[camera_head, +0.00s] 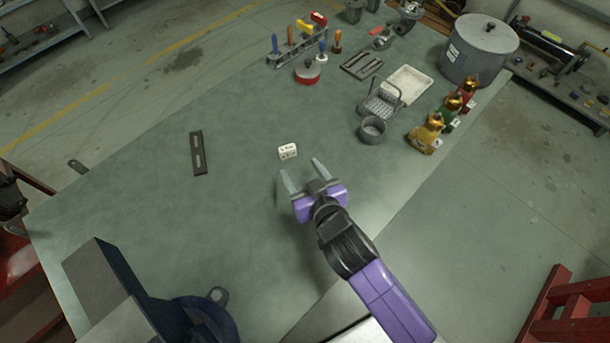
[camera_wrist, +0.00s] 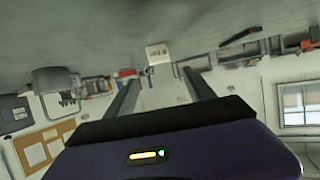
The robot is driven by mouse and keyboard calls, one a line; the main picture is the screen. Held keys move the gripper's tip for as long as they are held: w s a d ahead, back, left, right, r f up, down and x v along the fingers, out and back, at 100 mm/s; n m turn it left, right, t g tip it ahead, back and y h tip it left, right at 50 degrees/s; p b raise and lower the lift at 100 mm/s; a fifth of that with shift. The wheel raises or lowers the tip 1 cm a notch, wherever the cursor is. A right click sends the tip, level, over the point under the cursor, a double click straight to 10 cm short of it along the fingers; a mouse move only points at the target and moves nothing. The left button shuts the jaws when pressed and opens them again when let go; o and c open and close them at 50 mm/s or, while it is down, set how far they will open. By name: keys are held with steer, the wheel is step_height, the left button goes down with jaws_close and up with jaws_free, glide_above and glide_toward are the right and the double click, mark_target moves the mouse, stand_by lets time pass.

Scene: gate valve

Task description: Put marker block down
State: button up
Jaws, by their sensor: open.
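The marker block (camera_head: 287,152) is a small white block with dark marks on it. It lies on the green table (camera_head: 240,215) near the middle. It also shows in the wrist view as a pale block (camera_wrist: 158,53) beyond the fingertips, between their lines. My gripper (camera_head: 303,174) is open and empty, with two pale grey fingers on a purple body. In the head view its fingertips appear just below the block, apart from it. The fingers (camera_wrist: 160,82) are spread in the wrist view with nothing between them.
A dark slotted bar (camera_head: 198,153) lies to the left. A tool rack (camera_head: 295,50), a red-based round pot (camera_head: 307,72), a wire basket (camera_head: 380,103), a grey cup (camera_head: 373,130) and coloured bottles (camera_head: 427,134) stand toward the back right. A dark vise (camera_head: 130,300) stands front left. The table around the block is clear.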

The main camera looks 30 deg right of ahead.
steer(key=shift+v, duration=0.9)
steer(key=shift+y, duration=0.4)
steer(key=s, duration=0.7)
steer(key=shift+s+d+f, duration=0.1)
steer(key=shift+s+f, duration=0.25)
steer(key=d+v, duration=0.2)
steer(key=v, duration=1.5)
steer(key=shift+r+n+t+y, duration=0.3)
steer(key=shift+r+n, duration=0.1)
steer(key=shift+t, duration=0.3)
steer(key=s+r, duration=0.2)
steer(key=r, duration=0.1)
steer(key=s+d+r, duration=0.1)
steer(key=s+r, duration=0.2)
steer(key=shift+s+d, duration=0.15)
steer(key=shift+c, duration=1.1)
steer(key=shift+r, duration=0.15)
steer(key=shift+c, duration=1)
